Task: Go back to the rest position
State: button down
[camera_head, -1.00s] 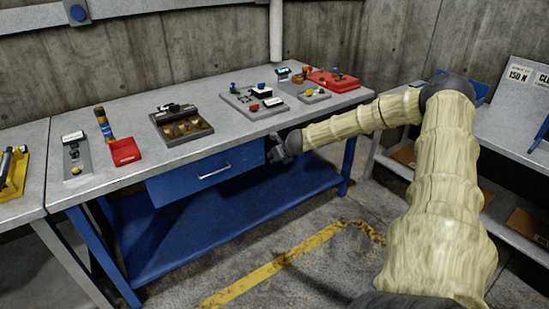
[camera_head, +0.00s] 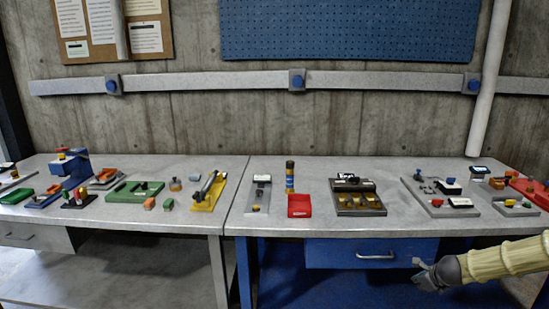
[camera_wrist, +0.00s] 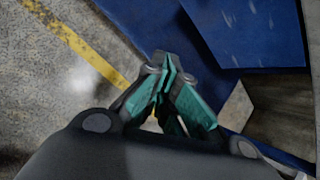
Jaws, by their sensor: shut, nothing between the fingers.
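My gripper (camera_head: 428,275) is at the lower right of the head view, in front of the blue drawer (camera_head: 345,254) and below the tabletop's front edge. My arm (camera_head: 505,260) reaches in from the right edge. In the wrist view my gripper (camera_wrist: 168,75) shows its green-sided fingers together with nothing between them. Blue metal of the workbench (camera_wrist: 165,30) lies beyond the fingers, and the grey floor is at the left. Whether the fingers touch the bench cannot be told.
Two grey benches carry several small fixtures, among them a red tray (camera_head: 300,206), a dark tray with brass parts (camera_head: 357,199) and a yellow fixture (camera_head: 207,192). A pipe (camera_head: 489,85) runs down the wall. A yellow line (camera_wrist: 85,50) marks open floor.

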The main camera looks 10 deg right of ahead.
jog(key=s+a+f+n+g, duration=0.1)
jog(key=s+a+f+n, duration=0.3)
jog(key=s+a+n, duration=0.3)
jog(key=s+a+f+n+g, duration=0.1)
jog(key=s+a+f+n, duration=0.35)
jog(key=a, duration=0.55)
jog(key=s+a+f+n+g, duration=0.1)
jog(key=s+a+f+n, duration=0.45)
jog(key=a, duration=0.25)
jog(key=s+a+f+n+g, duration=0.1)
jog(key=s+a+n, duration=0.3)
jog(key=s, duration=0.5)
jog(key=s+a+f+n+g+y, duration=0.1)
jog(key=s+a+n, duration=0.4)
jog(key=s, duration=0.3)
jog(key=s+a+f+n+g, duration=0.1)
jog(key=s+a+n+g, duration=0.1)
jog(key=s+a+n, duration=0.3)
jog(key=s, duration=0.4)
jog(key=shift+s, duration=0.3)
